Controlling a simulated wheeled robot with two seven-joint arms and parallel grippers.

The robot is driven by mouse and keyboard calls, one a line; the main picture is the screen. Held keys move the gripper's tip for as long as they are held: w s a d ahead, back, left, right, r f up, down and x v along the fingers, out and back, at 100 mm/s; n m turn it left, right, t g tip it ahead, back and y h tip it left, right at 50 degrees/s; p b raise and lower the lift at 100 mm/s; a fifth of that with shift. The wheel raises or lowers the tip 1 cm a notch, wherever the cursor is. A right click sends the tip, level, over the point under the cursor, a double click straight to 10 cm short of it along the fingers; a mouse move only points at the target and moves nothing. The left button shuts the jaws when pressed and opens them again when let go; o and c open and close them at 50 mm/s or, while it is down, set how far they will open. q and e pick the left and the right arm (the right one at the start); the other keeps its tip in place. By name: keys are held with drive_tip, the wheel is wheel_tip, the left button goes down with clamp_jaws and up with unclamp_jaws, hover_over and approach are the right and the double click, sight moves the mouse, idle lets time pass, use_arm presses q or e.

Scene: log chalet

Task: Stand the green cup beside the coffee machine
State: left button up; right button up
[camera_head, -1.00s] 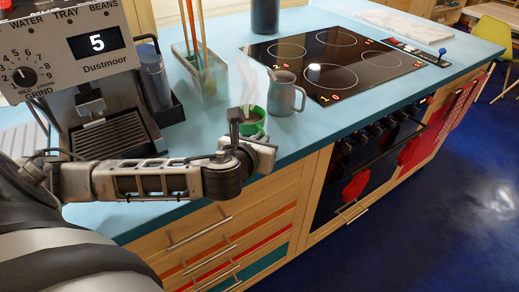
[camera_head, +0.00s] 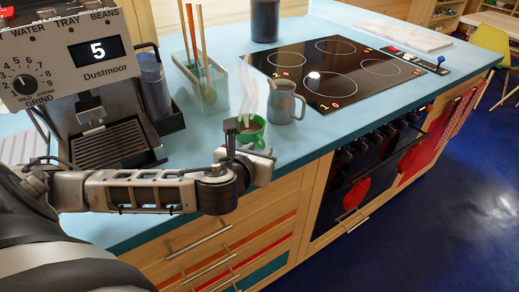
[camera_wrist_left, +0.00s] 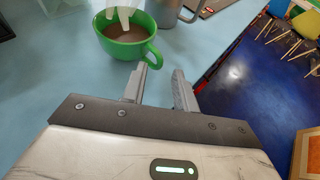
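The green cup (camera_head: 252,133) stands upright on the blue counter, steaming. The left wrist view shows the cup (camera_wrist_left: 122,45) with brown liquid in it and its handle towards my gripper. My left gripper (camera_head: 236,138) is at the cup's near side. In the left wrist view my left gripper (camera_wrist_left: 162,80) has its fingers apart, with the handle's end at or just beyond the gap between the tips. I cannot tell whether they touch. The coffee machine (camera_head: 92,85) stands at the left of the counter. My right gripper is not in view.
A grey metal jug (camera_head: 285,103) stands just behind and right of the cup. A clear container with sticks (camera_head: 203,82) stands behind it. The black hob (camera_head: 335,70) lies further right. Bare counter (camera_head: 190,137) lies between machine and cup. The counter's front edge is close.

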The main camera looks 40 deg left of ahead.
use_arm(q)
drive_tip(key=p+v, duration=0.4)
drive_tip(key=v, duration=0.6)
drive_tip(key=s+d+f+n+g+h, duration=0.1)
drive_tip(key=s+d+f+n+h, duration=0.1)
drive_tip(key=f+n, duration=0.5)
drive_tip(key=s+d+f+n+g+h, duration=0.1)
drive_tip(key=d+f+n, duration=0.4)
drive_tip(key=n, duration=0.8)
drive_tip(key=s+d+f+n+g+h, duration=0.1)
drive_tip(key=s+d+f+n+h, duration=0.1)
drive_tip(key=f+n, duration=0.7)
drive_tip(key=shift+s+d+f+n+h, duration=0.2)
drive_tip(key=shift+s+d+n+h, duration=0.2)
drive_tip(key=shift+d+n+h, duration=0.35)
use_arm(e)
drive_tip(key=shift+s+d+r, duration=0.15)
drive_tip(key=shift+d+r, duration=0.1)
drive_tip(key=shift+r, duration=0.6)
